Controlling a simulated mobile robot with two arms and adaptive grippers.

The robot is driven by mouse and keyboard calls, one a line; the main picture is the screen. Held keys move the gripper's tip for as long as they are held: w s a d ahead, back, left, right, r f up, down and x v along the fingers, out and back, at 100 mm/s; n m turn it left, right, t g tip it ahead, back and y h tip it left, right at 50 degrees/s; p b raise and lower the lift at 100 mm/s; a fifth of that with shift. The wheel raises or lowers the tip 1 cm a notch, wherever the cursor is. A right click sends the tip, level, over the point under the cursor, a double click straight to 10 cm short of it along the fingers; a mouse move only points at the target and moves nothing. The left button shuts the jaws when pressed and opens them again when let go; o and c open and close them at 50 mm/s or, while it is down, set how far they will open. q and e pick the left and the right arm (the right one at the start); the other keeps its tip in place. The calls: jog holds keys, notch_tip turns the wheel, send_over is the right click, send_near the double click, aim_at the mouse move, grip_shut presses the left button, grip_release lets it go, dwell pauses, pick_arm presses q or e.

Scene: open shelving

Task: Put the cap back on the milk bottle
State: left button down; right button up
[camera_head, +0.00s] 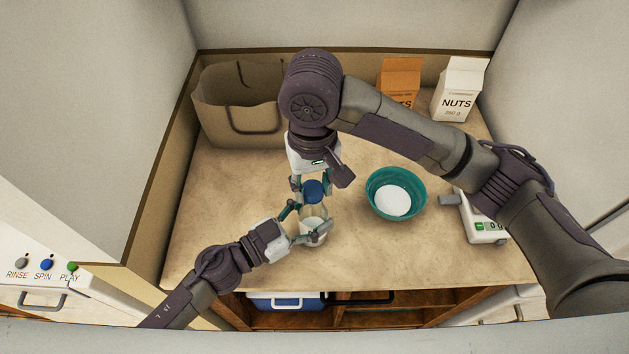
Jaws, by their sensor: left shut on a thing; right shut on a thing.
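The blue cap (314,190) is between the fingers of my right gripper (312,192), which comes down from above and is shut on it. The white milk bottle (314,226) stands on the counter just below the cap in the picture. My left gripper (305,230) comes in from the lower left and is shut on the bottle, its fingers around the upper part. The cap appears at or just above the bottle's top. I cannot tell whether they touch. The gripper fingers partly hide both.
A teal bowl (379,208) with white contents and a kitchen scale (483,222) stand to the right. A beige bag (222,112) is at the back left. An orange carton (399,76) and a white nuts carton (458,88) stand at the back right. The counter's left part is clear.

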jog(key=m, duration=0.4)
jog(key=shift+a+m, duration=0.1)
jog(key=shift+m, duration=0.3)
jog(key=m, duration=0.4)
jog(key=shift+a+m, duration=0.1)
jog(key=shift+m, duration=0.3)
jog(key=m, duration=0.4)
jog(key=shift+w+m, duration=0.1)
jog(key=shift+m, duration=0.2)
jog(key=m, duration=0.4)
jog(key=shift+w+a, duration=0.1)
jog(key=o, duration=0.7)
jog(key=shift+c, duration=0.2)
jog(key=shift+r, duration=2.2)
jog(key=shift+c, duration=0.3)
